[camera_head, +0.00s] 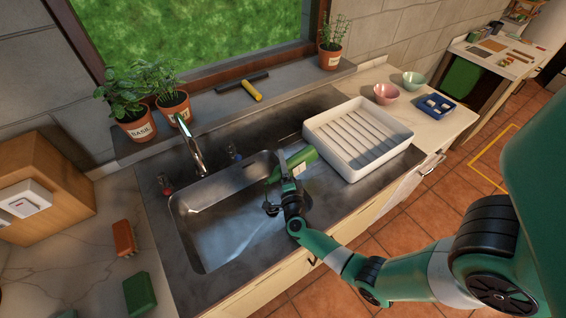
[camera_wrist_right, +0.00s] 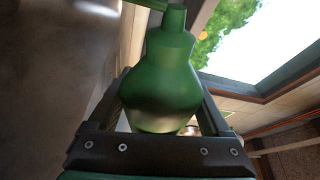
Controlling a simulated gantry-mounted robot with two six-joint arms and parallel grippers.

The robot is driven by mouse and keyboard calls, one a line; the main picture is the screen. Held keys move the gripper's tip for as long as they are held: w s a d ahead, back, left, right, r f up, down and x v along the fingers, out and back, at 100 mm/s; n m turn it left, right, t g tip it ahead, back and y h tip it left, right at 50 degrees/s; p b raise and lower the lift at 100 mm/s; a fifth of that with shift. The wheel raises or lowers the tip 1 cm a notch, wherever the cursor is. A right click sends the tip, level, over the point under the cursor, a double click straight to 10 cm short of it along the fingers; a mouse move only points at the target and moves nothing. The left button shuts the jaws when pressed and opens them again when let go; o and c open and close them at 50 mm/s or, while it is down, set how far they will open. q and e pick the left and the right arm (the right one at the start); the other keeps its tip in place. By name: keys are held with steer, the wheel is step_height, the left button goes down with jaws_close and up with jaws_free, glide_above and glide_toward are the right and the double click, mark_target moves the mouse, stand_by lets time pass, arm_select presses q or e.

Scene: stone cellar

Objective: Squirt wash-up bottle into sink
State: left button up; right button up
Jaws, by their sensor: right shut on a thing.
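The green wash-up bottle (camera_head: 299,160) is held over the right end of the sink (camera_head: 181,207). It is tilted, lying nearly sideways, in the head view. My right gripper (camera_head: 285,186) is shut on the bottle. The right wrist view shows the bottle (camera_wrist_right: 172,85) between the two fingers (camera_wrist_right: 165,110), with its narrow cap at the top of the picture. The sink basin is metal and has a pale, shiny patch on its floor; I cannot tell whether that is liquid. My left gripper is in neither view.
A tap (camera_head: 190,147) stands behind the sink. A white drying rack (camera_head: 322,139) is close at the bottle's right. Potted herbs (camera_head: 136,125) stand on the sill at left. Bowls (camera_head: 386,94) stand beyond the rack.

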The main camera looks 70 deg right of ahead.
steer(key=shift+s+d+f+m+g+y, duration=0.1)
steer(key=shift+f+m+g+y, duration=0.25)
steer(key=shift+f+m, duration=0.6)
steer(key=shift+r, duration=0.2)
step_height(320, 180, up, 2)
steer(key=m+p, duration=0.2)
steer(key=p, duration=0.2)
steer(key=shift+r+y, duration=0.1)
steer(key=shift+y, duration=0.25)
steer(key=shift+p, duration=0.3)
